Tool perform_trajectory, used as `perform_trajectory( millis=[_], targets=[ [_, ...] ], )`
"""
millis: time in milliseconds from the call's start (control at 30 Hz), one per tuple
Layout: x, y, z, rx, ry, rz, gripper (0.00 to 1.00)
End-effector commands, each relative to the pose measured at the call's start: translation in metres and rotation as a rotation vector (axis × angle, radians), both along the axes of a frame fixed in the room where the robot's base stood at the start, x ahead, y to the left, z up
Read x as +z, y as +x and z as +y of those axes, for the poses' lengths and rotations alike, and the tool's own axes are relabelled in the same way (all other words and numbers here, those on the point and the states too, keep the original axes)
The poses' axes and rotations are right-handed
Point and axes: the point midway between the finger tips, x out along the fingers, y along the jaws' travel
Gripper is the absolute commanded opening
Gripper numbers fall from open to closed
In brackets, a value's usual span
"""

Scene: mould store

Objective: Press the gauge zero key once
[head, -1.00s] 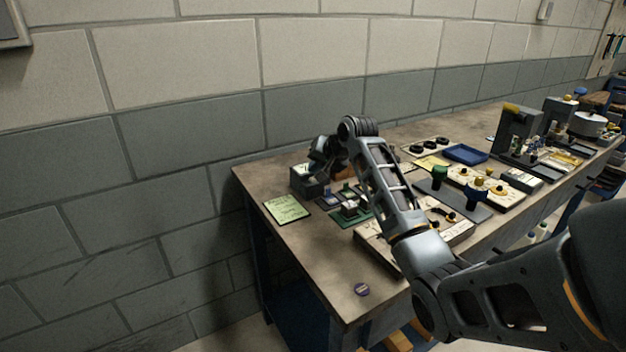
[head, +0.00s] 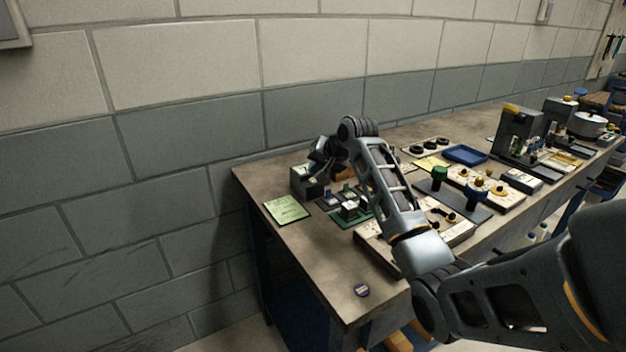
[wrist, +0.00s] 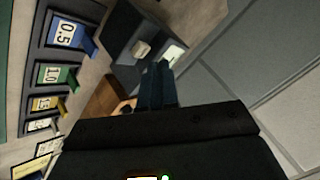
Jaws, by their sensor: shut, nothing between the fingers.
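The gauge is a dark grey box (head: 309,187) at the back left corner of the bench, with a pale display on its top. In the wrist view the gauge (wrist: 128,35) shows a beige square key (wrist: 141,48) beside the lit display (wrist: 174,52). My gripper (wrist: 158,72) is shut and empty. Its fingertips appear beside the key, over the gauge's near part. The picture does not show contact with the key. In the head view my gripper is just above the gauge, mostly hidden by my own wrist.
Several numbered blocks, including 0.5 (wrist: 65,34) and 1.0 (wrist: 52,75), lie beside the gauge. A green card (head: 286,209) lies in front of it. A brown block (wrist: 105,100) is close to my fingers. The wall (head: 200,130) stands behind.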

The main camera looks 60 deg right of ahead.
Motion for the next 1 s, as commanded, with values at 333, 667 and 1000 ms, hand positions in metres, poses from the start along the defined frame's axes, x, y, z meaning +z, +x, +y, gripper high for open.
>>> perform_trajectory(
  millis=[333, 667, 1000],
  targets=[
    [0.0000, 0.0000, 0.0000, 0.000, 0.000, 0.000, 0.00],
    [-0.0001, 0.0001, 0.0001, 0.000, 0.000, 0.000, 0.00],
    [-0.0088, -0.0002, 0.0005, 0.001, 0.002, 0.001, 0.00]
  ],
)
